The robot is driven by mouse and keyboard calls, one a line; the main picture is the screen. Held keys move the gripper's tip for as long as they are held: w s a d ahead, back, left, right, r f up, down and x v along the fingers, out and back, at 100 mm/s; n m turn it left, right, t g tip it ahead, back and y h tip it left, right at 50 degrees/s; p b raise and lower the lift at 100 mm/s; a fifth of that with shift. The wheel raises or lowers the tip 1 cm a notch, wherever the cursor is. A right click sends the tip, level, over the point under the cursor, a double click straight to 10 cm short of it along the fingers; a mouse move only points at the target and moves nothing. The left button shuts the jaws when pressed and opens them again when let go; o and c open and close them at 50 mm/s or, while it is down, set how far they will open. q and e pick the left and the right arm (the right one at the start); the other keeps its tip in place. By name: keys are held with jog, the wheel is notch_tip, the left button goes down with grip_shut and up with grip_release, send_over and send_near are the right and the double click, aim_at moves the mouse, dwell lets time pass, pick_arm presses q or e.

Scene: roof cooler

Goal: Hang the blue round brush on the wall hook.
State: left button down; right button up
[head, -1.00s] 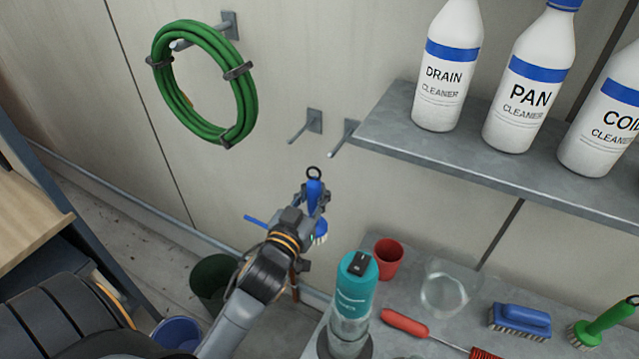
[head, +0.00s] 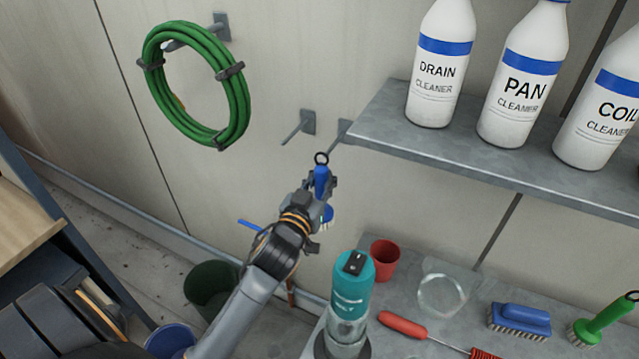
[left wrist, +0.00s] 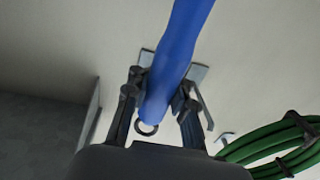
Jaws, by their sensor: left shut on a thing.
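The blue round brush (head: 321,180) is upright in my left gripper (head: 323,190), with its dark hanging ring at the top and pale bristles showing below. In the left wrist view the blue handle (left wrist: 180,50) runs between the two fingers (left wrist: 158,108), which are shut on it. Two bare wall hooks show: one left (head: 295,130) and one right (head: 340,134), beside the shelf end. In the head view the ring appears just below the right hook's tip; I cannot tell the depth gap. My right gripper is not in view.
A green hose coil (head: 195,85) hangs on a bracket at left. The grey shelf (head: 480,165) with white bottles (head: 440,65) juts out at right.

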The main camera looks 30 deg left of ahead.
pick_arm(q)
jog(key=shift+w+a+f+b, duration=0.1)
jog(key=shift+w+f+b, duration=0.2)
jog(key=shift+w, duration=0.8)
jog(key=shift+w+f+b, duration=0.15)
jog(key=shift+w+b, duration=0.1)
jog(key=shift+w, duration=0.85)
jog(key=c, duration=1)
grip_release()
jog(key=shift+c, duration=0.2)
jog(key=s, duration=0.4)
jog(key=s+d, duration=0.1)
jog(key=s, duration=0.7)
jog(key=shift+d, duration=0.25)
